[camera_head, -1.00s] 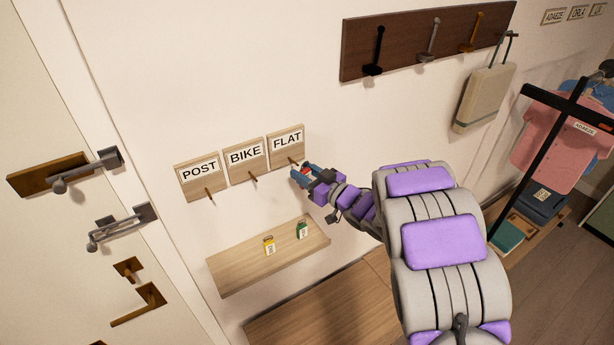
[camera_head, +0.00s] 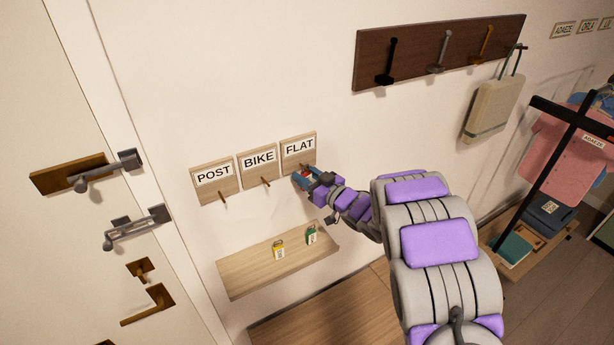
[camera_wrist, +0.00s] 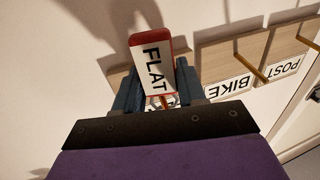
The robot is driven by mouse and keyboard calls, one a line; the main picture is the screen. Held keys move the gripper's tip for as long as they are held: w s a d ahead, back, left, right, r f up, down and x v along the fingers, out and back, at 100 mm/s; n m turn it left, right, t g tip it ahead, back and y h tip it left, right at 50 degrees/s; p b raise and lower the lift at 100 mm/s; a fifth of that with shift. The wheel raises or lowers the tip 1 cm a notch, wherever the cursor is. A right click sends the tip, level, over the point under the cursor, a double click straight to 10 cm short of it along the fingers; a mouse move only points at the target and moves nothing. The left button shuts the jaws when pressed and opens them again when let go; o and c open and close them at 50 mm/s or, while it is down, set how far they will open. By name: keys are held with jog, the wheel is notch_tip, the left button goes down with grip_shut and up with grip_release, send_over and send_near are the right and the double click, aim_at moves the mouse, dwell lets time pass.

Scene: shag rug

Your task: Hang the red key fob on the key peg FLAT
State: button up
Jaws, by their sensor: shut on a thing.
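The red key fob (camera_wrist: 152,66) has a white face reading FLAT and a red rim. My gripper (camera_wrist: 158,88) is shut on it, with a blue finger on each side. In the head view my gripper (camera_head: 305,179) is just below the FLAT plaque (camera_head: 298,147), close to the wall, and a bit of red shows between the fingers. The key peg FLAT is mostly hidden by my gripper there. In the wrist view a short wooden piece shows below the fob, seemingly the peg; I cannot tell whether the fob's ring is around it.
The BIKE plaque (camera_head: 259,158) and POST plaque (camera_head: 214,175) have bare pegs. A wooden shelf (camera_head: 240,278) below carries a yellow fob (camera_head: 278,250) and a green fob (camera_head: 311,235). A dark hook rail (camera_head: 440,50) with a hanging bag (camera_head: 496,108) is up right. A door (camera_head: 75,250) stands left.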

jog(key=shift+w, duration=0.1)
dwell(0.3)
jog(key=o, duration=1.1)
jog(key=shift+d, duration=0.15)
jog(key=shift+o, duration=0.2)
jog(key=shift+s+d+f, duration=0.15)
jog(key=shift+s+f, duration=0.05)
jog(key=shift+s, duration=0.1)
jog(key=v, duration=1.6)
jog(key=shift+s, duration=0.2)
